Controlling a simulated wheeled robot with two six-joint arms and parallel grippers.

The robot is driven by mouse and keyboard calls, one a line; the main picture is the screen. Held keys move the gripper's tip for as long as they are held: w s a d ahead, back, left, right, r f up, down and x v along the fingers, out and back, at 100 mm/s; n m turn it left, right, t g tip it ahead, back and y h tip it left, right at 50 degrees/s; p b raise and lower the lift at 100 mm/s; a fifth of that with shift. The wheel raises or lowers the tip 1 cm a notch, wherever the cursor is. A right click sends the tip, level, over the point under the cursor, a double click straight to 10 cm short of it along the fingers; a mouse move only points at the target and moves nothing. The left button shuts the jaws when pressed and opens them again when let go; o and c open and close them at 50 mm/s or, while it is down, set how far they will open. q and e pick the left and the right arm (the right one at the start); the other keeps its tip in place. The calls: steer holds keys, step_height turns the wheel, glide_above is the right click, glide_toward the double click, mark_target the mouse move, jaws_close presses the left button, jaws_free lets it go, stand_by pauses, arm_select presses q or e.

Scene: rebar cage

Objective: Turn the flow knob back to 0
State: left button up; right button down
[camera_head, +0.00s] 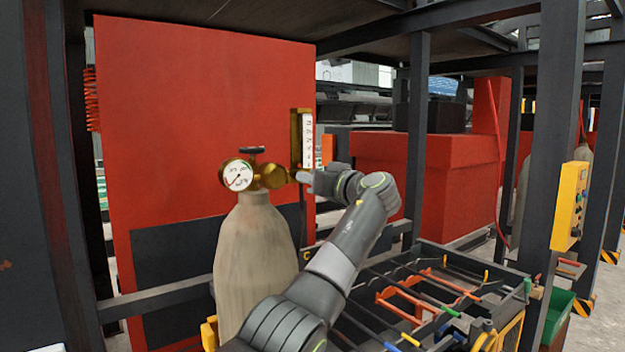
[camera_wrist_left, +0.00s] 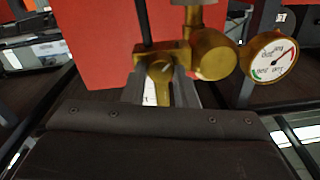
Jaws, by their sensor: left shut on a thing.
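The brass regulator (camera_head: 273,176) sits on top of a tan gas cylinder (camera_head: 255,255). A round white gauge (camera_head: 238,175) is at its left, and an upright flow tube with a white scale (camera_head: 308,140) at its right. My left gripper (camera_head: 304,177) is at the foot of the tube. The left wrist view shows its fingers (camera_wrist_left: 160,92) shut on the brass flow knob (camera_wrist_left: 159,71). The knob is mostly hidden in the head view. The gauge also shows in the left wrist view (camera_wrist_left: 274,56). The scale is too small to read. My right gripper is out of view.
A red panel (camera_head: 190,90) stands behind the cylinder. Dark steel posts (camera_head: 418,130) rise behind and right of my left arm. A rack with coloured bars (camera_head: 425,300) lies at lower right. A yellow control box (camera_head: 569,205) hangs on the right post.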

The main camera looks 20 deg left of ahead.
arm_select(q)
steer(key=shift+f, duration=0.2)
steer(key=o, duration=1)
steer(key=shift+r, duration=0.15)
steer(key=b+v, duration=0.6)
steer(key=v, duration=1.1)
steer(key=shift+s+d, duration=0.15)
steer(key=shift+s, duration=0.05)
